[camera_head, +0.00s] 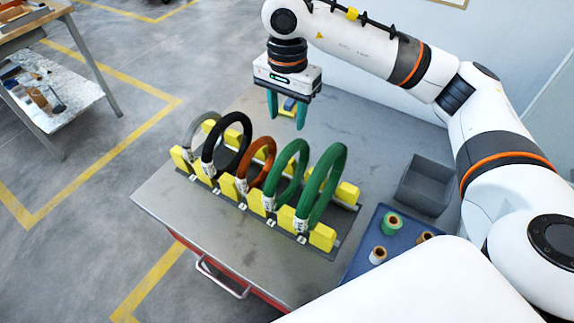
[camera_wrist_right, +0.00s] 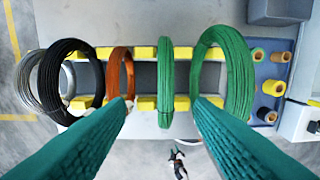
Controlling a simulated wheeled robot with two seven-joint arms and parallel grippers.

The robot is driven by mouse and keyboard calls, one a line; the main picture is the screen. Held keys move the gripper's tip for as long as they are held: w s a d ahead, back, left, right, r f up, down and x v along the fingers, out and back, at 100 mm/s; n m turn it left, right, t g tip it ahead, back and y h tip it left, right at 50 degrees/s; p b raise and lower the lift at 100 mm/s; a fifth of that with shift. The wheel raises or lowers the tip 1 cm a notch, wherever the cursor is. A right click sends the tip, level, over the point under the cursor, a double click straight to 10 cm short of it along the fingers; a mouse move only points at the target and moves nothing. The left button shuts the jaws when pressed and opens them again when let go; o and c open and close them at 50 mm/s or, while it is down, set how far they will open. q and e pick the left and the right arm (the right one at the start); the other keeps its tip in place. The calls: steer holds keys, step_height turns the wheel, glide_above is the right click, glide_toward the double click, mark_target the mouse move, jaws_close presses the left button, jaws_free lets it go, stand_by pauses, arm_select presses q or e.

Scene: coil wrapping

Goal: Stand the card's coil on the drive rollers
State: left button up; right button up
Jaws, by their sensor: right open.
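Several coils stand upright in a row in a rack with yellow blocks (camera_head: 322,237): a grey coil (camera_head: 188,137), a black coil (camera_head: 207,148), an orange-brown coil (camera_head: 243,180), a green coil (camera_head: 277,180) and a larger green coil (camera_head: 312,205). White tags hang on them; their print is too small to read. My right gripper (camera_head: 286,113) is open and empty, pointing down above the table. In the right wrist view the smaller green coil (camera_wrist_right: 166,80) appears edge-on between the spread fingers, not gripped. I cannot make out the card or the drive rollers. My left gripper is out of view.
A grey bin (camera_head: 427,187) and a blue tray (camera_head: 362,240) with a green spool (camera_head: 392,223) and other small spools are on the right of the grey table (camera_head: 160,200). A small blue-and-yellow thing (camera_head: 290,104) shows behind the right fingers. A workbench stands at upper left.

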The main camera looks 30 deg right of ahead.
mark_target(288, 150)
steer(key=f, duration=0.1)
steer(key=f+p, duration=0.1)
steer(key=f, duration=0.1)
steer(key=s+f, duration=0.1)
steer(key=shift+a+f, duration=0.1)
steer(key=shift+f, duration=0.3)
steer(key=shift+w+f, duration=0.15)
steer(key=shift+f, duration=0.15)
steer(key=shift+f+p, duration=0.35)
steer(key=shift+p, duration=0.15)
steer(key=f, duration=0.1)
steer(key=f+p, duration=0.1)
steer(key=f, duration=0.1)
steer(key=shift+s+a+f+p, duration=0.15)
steer(key=shift+s+f+p, duration=0.15)
steer(key=shift+s, duration=0.1)
steer(key=shift+w+f, duration=0.1)
steer(key=shift+f, duration=0.35)
jaws_close()
steer(key=shift+r, duration=0.15)
